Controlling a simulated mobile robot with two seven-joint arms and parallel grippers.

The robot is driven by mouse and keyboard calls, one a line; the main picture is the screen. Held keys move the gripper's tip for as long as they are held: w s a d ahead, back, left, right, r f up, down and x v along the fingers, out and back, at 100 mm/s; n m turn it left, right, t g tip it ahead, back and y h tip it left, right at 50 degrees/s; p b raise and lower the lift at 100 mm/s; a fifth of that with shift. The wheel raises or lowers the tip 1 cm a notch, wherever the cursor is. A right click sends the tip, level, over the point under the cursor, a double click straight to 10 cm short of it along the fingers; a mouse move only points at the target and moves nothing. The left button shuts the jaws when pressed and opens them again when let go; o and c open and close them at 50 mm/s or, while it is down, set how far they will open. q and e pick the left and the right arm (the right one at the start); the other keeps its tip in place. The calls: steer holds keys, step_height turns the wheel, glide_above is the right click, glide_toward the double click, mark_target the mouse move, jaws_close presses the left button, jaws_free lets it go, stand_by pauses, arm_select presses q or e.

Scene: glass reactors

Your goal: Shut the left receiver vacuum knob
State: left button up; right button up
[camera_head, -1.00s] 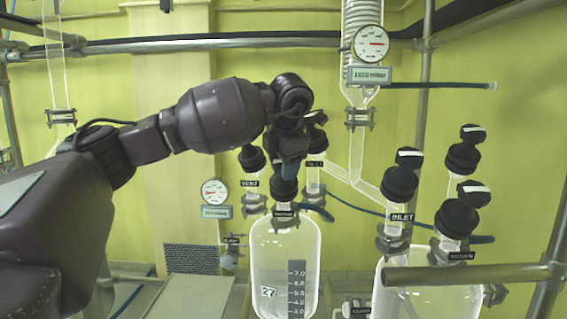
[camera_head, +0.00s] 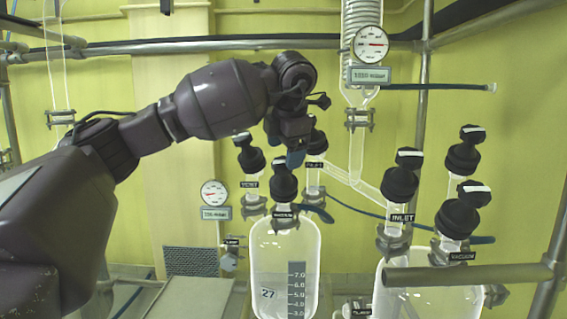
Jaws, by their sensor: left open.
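The left receiver (camera_head: 258,248) is a clear glass vessel marked 27 with a volume scale, at the lower middle. Its black vacuum knob (camera_head: 284,186) stands upright above the VACUUM tag (camera_head: 284,215). The black VENT knob (camera_head: 251,158) is to its left, and the black INLET knob (camera_head: 317,142) is behind to its right. My left gripper (camera_head: 294,160) points down, open, just above and slightly right of the vacuum knob. The arm and wrist hide part of its fingers. It appears clear of the knob's body. My right gripper is not in view.
A second glass receiver (camera_head: 400,300) with black knobs stands at the right behind a metal rail (camera_head: 465,274). A gauge (camera_head: 214,193) hangs at the left and another (camera_head: 371,44) at the top. A dark hose (camera_head: 360,208) runs behind the knobs.

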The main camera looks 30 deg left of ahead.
arm_select(q)
steer(key=v, duration=0.6)
steer(key=shift+r, duration=0.3)
steer(key=shift+s+d+f, duration=0.1)
steer(key=shift+s+d, duration=0.05)
